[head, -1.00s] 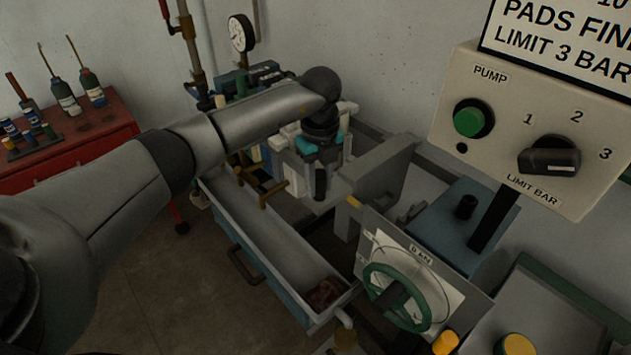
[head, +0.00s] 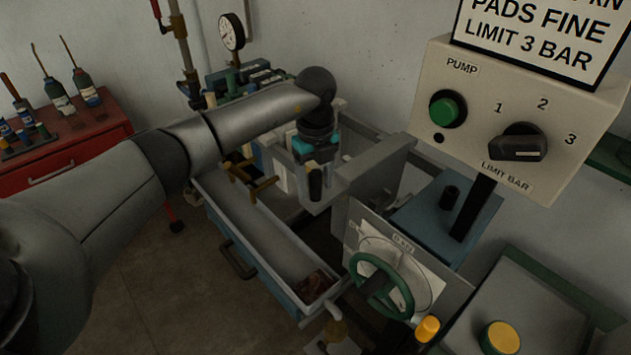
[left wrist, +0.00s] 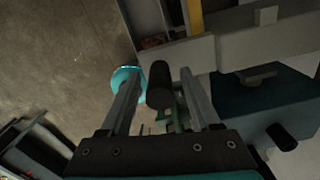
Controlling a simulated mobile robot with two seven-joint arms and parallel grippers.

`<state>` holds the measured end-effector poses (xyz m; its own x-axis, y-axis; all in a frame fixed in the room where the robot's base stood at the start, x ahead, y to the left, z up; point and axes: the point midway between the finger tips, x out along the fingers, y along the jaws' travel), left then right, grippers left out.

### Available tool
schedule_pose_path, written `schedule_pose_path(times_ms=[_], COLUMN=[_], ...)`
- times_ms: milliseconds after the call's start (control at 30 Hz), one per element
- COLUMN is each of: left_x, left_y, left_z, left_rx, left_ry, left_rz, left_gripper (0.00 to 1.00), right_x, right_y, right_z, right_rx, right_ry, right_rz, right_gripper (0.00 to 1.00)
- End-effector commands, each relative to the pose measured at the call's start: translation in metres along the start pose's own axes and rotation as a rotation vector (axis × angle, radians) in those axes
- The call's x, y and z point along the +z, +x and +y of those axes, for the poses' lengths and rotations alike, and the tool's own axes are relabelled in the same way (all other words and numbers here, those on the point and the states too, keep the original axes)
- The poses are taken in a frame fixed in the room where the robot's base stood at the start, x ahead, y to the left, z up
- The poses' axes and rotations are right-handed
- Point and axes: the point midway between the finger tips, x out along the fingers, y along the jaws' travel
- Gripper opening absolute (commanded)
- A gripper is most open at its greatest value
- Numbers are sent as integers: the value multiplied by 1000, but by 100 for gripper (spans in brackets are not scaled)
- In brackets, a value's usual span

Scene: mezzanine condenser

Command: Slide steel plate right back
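A grey steel plate (head: 375,160) stands on edge at the middle of the bench frame in the head view. A short black handle (head: 315,183) shows near its left end. In the left wrist view the black handle (left wrist: 160,85) lies between my left gripper's fingers (left wrist: 158,82), in front of a grey plate (left wrist: 185,57). The fingers are spread, with visible gaps on both sides of the handle. In the head view my left gripper (head: 316,165) is above the trough's far end, its fingertips partly hidden. My right gripper is not in view.
A long trough (head: 265,235) runs below my left arm. A green handwheel (head: 382,285) with a dial stands in front of the plate. The pump control box (head: 510,120) is at right. A red cabinet (head: 65,155) stands left, with open floor before it.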

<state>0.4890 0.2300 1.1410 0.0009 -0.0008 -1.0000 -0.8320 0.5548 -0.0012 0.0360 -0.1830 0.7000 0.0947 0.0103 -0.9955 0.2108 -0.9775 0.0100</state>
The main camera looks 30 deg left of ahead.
Motion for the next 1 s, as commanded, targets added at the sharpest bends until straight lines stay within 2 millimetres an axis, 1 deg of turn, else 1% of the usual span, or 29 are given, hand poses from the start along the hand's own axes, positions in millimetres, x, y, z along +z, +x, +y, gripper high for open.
schedule_pose_path(times_ms=[233,367,467,800,900,1000], left_x=[0,0,1,1,0,0], left_y=[0,-9,-25,-106,-125,-139], left_z=[0,0,-1,0,-1,0], left_rx=[1,-1,-3,-4,-3,-1], left_ry=[0,1,1,0,1,1], left_rz=[0,-1,-3,-3,-2,-2], left_gripper=[64,64,64,64,64,64], right_x=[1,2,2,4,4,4], right_y=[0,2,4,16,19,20], right_z=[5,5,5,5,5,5], right_rx=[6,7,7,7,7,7], right_ry=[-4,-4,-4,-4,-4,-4], right_rz=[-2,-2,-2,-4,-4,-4], right_gripper=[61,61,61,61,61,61])
